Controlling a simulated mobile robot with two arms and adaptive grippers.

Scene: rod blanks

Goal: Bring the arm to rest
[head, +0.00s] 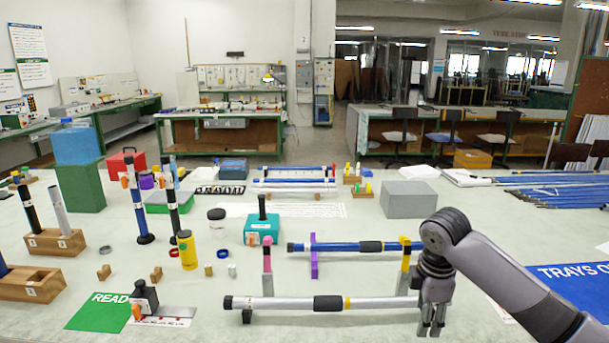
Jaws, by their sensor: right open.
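My right arm comes in from the right edge, and its gripper (432,324) points down over the right part of the table (345,327). The two fingers show a narrow gap, with nothing seen between them. A silver rod (375,303) with black bands lies level on small supports at the front, and the gripper covers the area at its right end. I cannot tell whether they touch. A blue rod (340,246) with black bands lies behind it on a purple support (314,262) and a yellow support (405,257). My left gripper is not in view.
A grey box (408,200) stands behind the gripper. Several blue rods (565,188) and a blue mat (575,283) lie at right. Upright rods (139,208), a yellow bottle (187,250) and a green mat (98,312) are at left. Bare table shows at front centre.

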